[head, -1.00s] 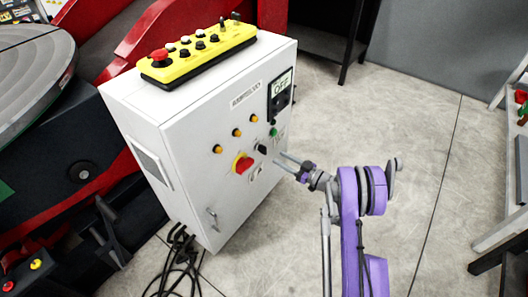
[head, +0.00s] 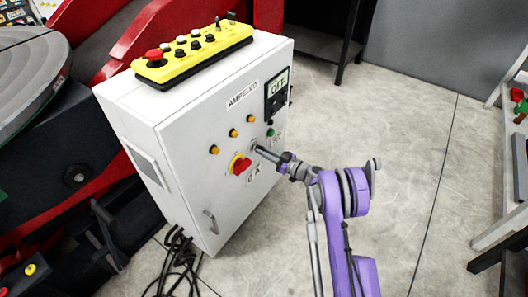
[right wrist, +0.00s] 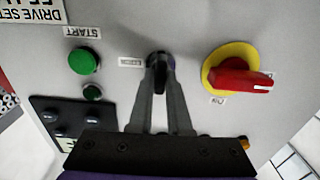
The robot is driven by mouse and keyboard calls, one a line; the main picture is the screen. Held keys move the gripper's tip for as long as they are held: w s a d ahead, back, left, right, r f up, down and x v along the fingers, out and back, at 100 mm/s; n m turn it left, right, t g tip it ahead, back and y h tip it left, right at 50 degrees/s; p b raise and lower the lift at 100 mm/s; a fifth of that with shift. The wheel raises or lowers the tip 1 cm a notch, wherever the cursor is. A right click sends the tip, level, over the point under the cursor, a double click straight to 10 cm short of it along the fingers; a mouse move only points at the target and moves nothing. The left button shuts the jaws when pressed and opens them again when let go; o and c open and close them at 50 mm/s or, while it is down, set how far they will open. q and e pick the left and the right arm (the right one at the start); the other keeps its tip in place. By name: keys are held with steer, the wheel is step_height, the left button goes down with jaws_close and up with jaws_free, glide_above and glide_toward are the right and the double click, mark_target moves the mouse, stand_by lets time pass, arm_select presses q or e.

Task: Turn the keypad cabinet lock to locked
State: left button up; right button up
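A white control cabinet (head: 195,150) stands tilted in the head view, with its front panel facing my right arm. A small black lock knob (right wrist: 158,82) sits on that panel, between a green button and a red-and-yellow rotary switch in the right wrist view. My right gripper (head: 260,151) reaches the panel at this knob. In the right wrist view its fingertips (right wrist: 160,68) lie on both sides of the knob and appear shut on it. In the head view the fingers hide the knob. My left gripper is not in view.
The red rotary switch (head: 240,165) is close left of the gripper; it also shows in the wrist view (right wrist: 240,84). A green START button (right wrist: 84,61) is on the other side. A yellow pendant (head: 195,53) lies on top. Cables (head: 178,265) lie on the floor.

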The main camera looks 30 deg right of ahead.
jaws_close()
steer(key=shift+m, duration=0.4)
steer(key=m+b, duration=0.1)
steer(key=m, duration=1)
steer(key=m+b, duration=0.1)
steer(key=m, duration=0.4)
steer(key=shift+d+f+m+b, duration=0.2)
steer(key=shift+f+m+b, duration=0.05)
steer(key=shift+m+b, duration=0.15)
steer(key=o, duration=0.6)
jaws_free()
